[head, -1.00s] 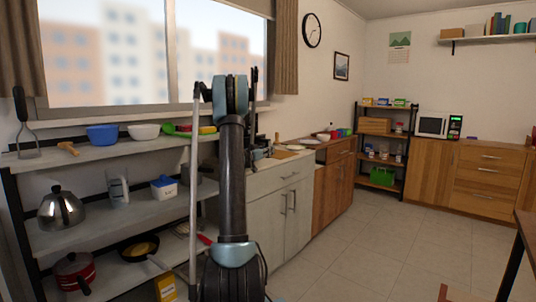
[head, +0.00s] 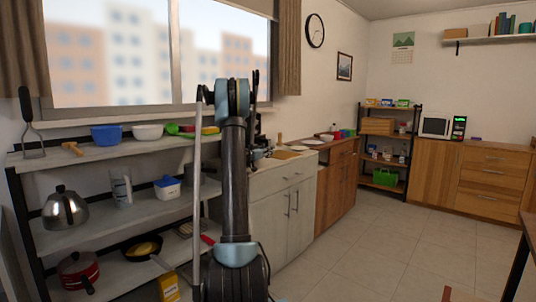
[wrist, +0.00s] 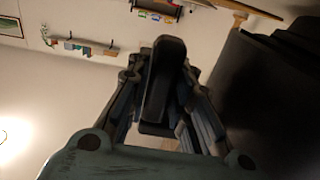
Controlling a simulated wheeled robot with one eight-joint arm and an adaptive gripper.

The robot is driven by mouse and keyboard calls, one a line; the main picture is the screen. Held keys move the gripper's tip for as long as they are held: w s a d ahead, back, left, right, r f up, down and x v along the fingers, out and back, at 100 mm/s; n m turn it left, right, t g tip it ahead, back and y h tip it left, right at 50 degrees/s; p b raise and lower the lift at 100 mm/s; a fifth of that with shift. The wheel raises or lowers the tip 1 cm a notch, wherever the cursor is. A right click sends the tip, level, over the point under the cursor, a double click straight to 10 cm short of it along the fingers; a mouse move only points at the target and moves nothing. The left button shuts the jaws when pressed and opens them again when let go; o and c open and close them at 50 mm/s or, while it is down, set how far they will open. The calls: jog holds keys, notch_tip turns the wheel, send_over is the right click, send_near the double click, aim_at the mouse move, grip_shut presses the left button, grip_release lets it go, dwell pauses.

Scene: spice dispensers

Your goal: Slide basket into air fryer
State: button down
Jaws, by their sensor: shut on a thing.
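In the wrist view my gripper (wrist: 165,110) is shut on a black, rounded bar-like piece (wrist: 168,62), which looks like the basket's handle. The rest of the basket cannot be made out. A large dark, smooth body (wrist: 265,90) fills the right side of the wrist view, close to the fingers; it may be the air fryer, but I cannot tell for sure. Only dark parts (head: 261,132) show just right of the arm above the counter, and how far the basket is in is hidden.
An open shelf (head: 75,155) with bowls, a kettle and pans stands close on the left. The grey counter cabinet (head: 285,215) stands just right of my arm, with a cutting board (head: 285,155) on top. The tiled floor (head: 390,250) is clear to the right.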

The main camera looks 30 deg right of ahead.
jog(key=shift+w+a, duration=0.2)
jog(key=shift+w, duration=0.4)
jog(key=c, duration=1.3)
grip_release()
jog(key=shift+c, duration=0.2)
jog(key=shift+v, duration=4.55)
